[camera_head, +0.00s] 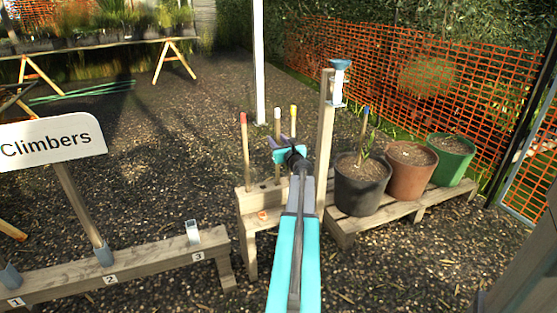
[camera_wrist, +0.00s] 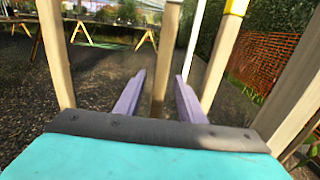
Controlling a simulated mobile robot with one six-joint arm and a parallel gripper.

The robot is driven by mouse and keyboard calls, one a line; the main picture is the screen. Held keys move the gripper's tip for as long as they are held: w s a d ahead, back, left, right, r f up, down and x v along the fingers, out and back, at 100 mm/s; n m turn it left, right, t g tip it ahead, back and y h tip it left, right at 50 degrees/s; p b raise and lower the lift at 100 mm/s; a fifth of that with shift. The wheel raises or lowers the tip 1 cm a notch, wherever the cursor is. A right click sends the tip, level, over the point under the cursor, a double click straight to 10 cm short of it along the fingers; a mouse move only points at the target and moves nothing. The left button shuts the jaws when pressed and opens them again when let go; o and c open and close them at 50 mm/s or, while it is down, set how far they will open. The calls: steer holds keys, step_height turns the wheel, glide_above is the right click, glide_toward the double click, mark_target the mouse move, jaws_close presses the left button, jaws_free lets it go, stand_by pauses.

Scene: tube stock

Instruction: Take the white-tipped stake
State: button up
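The white-tipped stake (camera_head: 277,124) stands upright in the wooden rack (camera_head: 250,197), between the red-tipped stake (camera_head: 244,140) and the yellow-tipped stake (camera_head: 293,121). In the wrist view my gripper's purple fingers (camera_wrist: 160,80) are apart, with a bare wooden stake (camera_wrist: 161,75) upright in line with the gap. It appears to be the white-tipped one; its tip is cut off at the top edge. I see no finger touching it.
A wooden post (camera_head: 325,150) with a blue-topped holder rises right of my gripper. Potted plants, including a black pot (camera_head: 361,184) with a blue-tipped stake (camera_head: 365,122), stand on a low bench. The Climbers sign (camera_head: 52,137) and numbered rail (camera_head: 150,266) lie left.

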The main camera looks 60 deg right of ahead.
stand_by(0.3)
jaws_close()
stand_by(0.3)
step_height(320, 180, up, 18)
steer(key=p, duration=0.5)
stand_by(0.6)
